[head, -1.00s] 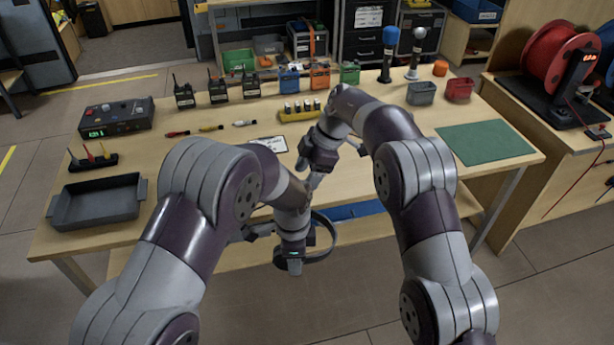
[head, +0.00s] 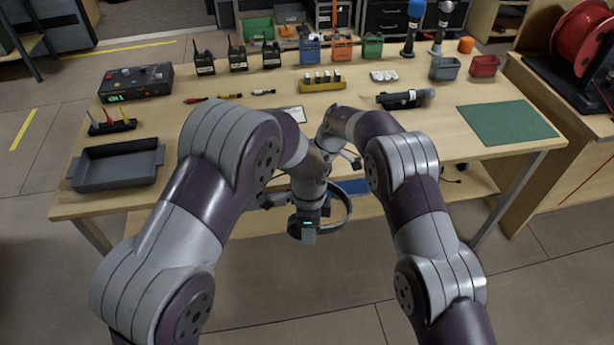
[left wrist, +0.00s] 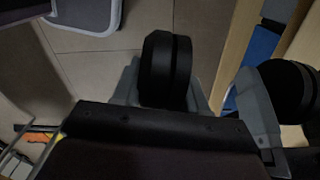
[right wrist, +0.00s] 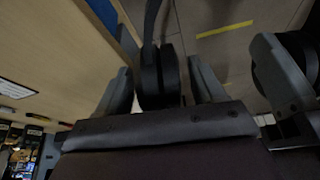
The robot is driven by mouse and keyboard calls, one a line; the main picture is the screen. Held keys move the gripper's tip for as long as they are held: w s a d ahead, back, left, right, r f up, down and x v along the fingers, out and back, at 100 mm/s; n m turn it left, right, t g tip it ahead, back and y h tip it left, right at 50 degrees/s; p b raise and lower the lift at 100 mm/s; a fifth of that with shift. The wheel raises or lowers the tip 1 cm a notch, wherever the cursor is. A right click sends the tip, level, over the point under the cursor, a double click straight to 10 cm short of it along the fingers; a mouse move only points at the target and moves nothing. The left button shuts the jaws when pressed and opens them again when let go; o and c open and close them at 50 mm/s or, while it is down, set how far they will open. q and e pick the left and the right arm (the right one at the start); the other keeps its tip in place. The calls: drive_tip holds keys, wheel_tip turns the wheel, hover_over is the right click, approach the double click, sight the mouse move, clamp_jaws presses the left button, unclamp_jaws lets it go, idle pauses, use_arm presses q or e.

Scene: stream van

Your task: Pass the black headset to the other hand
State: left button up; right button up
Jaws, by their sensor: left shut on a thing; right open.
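The black headset (head: 347,208) hangs in front of the table's near edge, its curved band showing in the head view. My left gripper (head: 308,232) is shut on one ear cup, and this cup (left wrist: 165,70) sits between its fingers in the left wrist view. My right gripper (right wrist: 162,80) is open, with the other ear cup (right wrist: 158,72) between its spread fingers. At the right of the left wrist view, a grey finger (left wrist: 250,112) shows beside a black cup. In the head view the right gripper is mostly hidden by my arms.
The wooden table (head: 225,125) carries a grey tray (head: 115,165), a control box (head: 136,84), several radios, a dark cylindrical item (head: 402,99) and a green mat (head: 507,124). A blue item (head: 352,186) lies below the tabletop. Open floor lies in front.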

drive_tip(key=c, duration=1.1)
use_arm(q)
drive_tip(key=o, duration=1.2)
use_arm(e)
drive_tip(key=shift+c, duration=0.3)
use_arm(q)
drive_tip(key=shift+o, duration=0.2)
